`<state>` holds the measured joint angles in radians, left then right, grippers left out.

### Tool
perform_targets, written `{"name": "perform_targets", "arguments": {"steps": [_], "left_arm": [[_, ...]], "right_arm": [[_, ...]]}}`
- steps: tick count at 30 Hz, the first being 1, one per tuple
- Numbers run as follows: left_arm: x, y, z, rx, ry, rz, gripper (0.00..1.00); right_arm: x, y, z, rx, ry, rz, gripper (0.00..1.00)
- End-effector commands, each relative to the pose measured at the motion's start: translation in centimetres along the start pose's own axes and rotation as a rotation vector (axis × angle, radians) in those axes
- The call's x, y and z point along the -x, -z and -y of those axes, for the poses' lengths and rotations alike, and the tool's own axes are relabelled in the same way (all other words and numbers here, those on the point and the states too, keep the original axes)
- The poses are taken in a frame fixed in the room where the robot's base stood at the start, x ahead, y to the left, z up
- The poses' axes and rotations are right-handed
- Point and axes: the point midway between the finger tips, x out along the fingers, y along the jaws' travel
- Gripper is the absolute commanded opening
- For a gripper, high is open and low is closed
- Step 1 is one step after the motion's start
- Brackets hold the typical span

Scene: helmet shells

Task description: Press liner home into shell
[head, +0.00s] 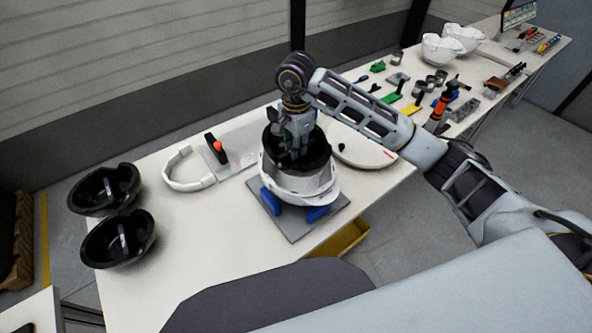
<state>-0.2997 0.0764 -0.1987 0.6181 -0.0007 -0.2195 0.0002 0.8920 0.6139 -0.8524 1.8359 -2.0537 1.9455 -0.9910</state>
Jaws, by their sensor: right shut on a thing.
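A white helmet shell (322,185) sits open side up on a grey plate (292,226) with blue supports (318,214), near the middle of the table. A black liner (318,158) is in the shell's opening, its dark rim standing above the white edge. How deep it sits I cannot tell. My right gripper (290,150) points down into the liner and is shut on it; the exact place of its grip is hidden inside. My left gripper is not in view.
Two more black liners (106,188) (118,238) lie at the table's left. A white curved band (187,185) and a stand with an orange-red knob (217,148) are left of the shell. A white round board (362,152) is close on its right. Tools and white shells (440,50) fill the far right.

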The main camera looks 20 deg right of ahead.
Motion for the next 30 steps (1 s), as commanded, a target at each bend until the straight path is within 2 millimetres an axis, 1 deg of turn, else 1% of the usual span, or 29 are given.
{"name": "perform_targets", "arguments": {"steps": [6,12,25,30], "left_arm": [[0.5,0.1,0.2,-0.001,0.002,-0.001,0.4],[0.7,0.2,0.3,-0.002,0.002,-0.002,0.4],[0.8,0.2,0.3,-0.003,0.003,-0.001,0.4],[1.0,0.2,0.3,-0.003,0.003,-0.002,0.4]], "right_arm": [[-2.7,0.0,-0.1,0.0,-0.002,0.001,0.0],[-4.3,0.0,0.0,0.0,0.0,0.001,0.0],[-4.7,0.0,0.0,0.0,0.0,0.0,0.0],[-5.8,0.0,-0.1,0.0,-0.003,0.0,0.0]]}}
